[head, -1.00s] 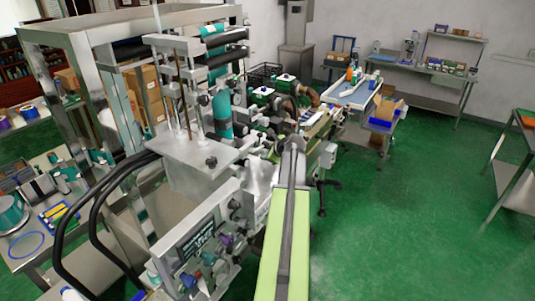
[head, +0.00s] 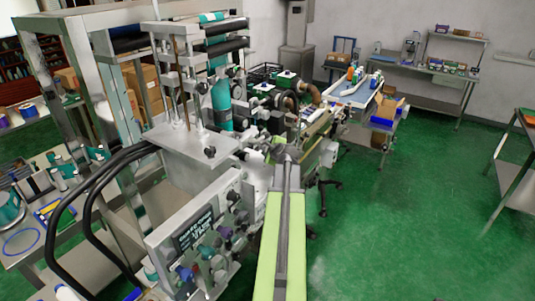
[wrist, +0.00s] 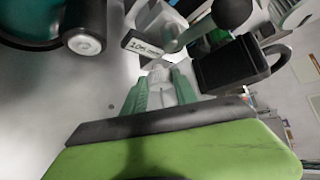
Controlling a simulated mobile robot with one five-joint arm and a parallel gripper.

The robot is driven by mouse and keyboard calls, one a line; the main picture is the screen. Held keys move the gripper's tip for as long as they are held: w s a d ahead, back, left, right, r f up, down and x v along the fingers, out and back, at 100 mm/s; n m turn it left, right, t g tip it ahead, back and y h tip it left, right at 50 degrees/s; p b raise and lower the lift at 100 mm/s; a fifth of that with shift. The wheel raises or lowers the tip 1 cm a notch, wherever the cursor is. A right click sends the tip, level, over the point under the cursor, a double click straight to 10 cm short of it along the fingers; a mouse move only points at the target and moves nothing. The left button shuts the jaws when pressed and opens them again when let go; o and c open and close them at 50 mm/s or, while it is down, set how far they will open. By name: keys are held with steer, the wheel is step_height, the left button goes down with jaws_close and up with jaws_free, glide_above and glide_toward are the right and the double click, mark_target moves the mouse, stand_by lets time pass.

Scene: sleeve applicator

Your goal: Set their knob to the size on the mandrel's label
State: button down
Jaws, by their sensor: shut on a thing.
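In the wrist view, a white label reading what looks like "105 mm" (wrist: 147,46) sits on a pale grey part just beyond my gripper. I cannot tell for sure that this part is the mandrel. My gripper (wrist: 160,92) has green fingers, shut on a pale grey piece (wrist: 159,76). I cannot tell whether this piece is the knob. In the head view, my gripper is small at the end of my lime-green arm, beside the machine (head: 205,140), and its hold is unclear there. A lower panel (head: 158,248) carries a dark sign and several coloured knobs (head: 186,272).
In the wrist view, a black block (wrist: 230,65), a black ball (wrist: 231,12) and a dark roller (wrist: 85,42) are close to my gripper. Black hoses (head: 70,222) loop at the machine's left. Green floor (head: 400,240) is open to the right.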

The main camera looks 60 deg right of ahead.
steer(key=n+h+b, duration=0.1)
steer(key=b, duration=0.1)
steer(key=f+n+t+h+b, duration=0.1)
steer(key=b, duration=0.1)
steer(key=shift+a+h+b, duration=0.2)
steer(key=shift+h+b, duration=0.1)
steer(key=shift+b, duration=0.05)
steer(key=shift+n+h+b, duration=0.3)
steer(key=shift+h+b, duration=0.1)
steer(key=shift+b, duration=0.3)
steer(key=shift+r, duration=0.2)
steer(key=c, duration=1)
jaws_free()
steer(key=shift+o, duration=0.2)
